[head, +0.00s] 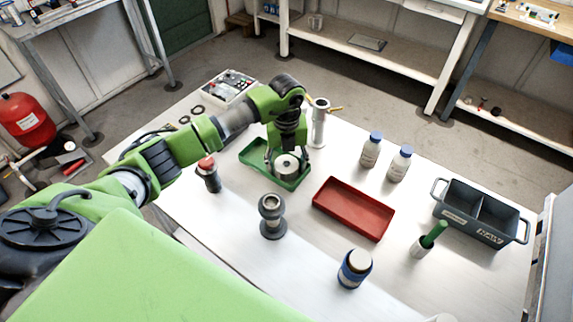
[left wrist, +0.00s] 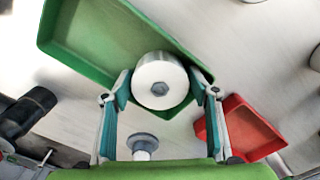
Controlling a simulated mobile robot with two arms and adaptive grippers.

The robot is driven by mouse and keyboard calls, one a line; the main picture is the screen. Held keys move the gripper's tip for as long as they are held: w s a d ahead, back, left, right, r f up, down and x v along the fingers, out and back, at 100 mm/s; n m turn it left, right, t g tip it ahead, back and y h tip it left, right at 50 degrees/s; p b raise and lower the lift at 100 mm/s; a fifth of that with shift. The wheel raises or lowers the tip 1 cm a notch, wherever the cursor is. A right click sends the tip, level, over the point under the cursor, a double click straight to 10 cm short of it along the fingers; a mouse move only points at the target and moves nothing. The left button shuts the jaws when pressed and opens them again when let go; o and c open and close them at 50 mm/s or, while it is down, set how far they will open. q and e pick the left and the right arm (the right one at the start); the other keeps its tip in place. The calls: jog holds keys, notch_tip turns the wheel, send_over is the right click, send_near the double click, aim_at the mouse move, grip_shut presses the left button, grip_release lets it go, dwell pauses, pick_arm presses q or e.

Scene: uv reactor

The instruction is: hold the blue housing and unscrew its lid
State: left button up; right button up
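My left gripper (head: 286,157) points down over the green tray (head: 248,157). Its fingers flank a silver cylinder with a dark hexagonal centre (head: 287,166). In the left wrist view the cylinder (left wrist: 160,82) sits between the fingertips (left wrist: 160,75), over the corner of the green tray (left wrist: 62,40). The gaps beside it are too small to tell whether the fingers touch it. My right gripper is out of view.
A grey flanged fixture (head: 271,215) stands between the green tray and the housing. A red-topped item (head: 207,174) stands left.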

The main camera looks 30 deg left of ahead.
aim_at(286, 164)
pick_arm(q)
jog(key=shift+r, duration=0.6)
notch_tip(286, 164, up, 11)
jog(key=b, duration=0.3)
jog(key=shift+r, duration=0.15)
dwell(0.9)
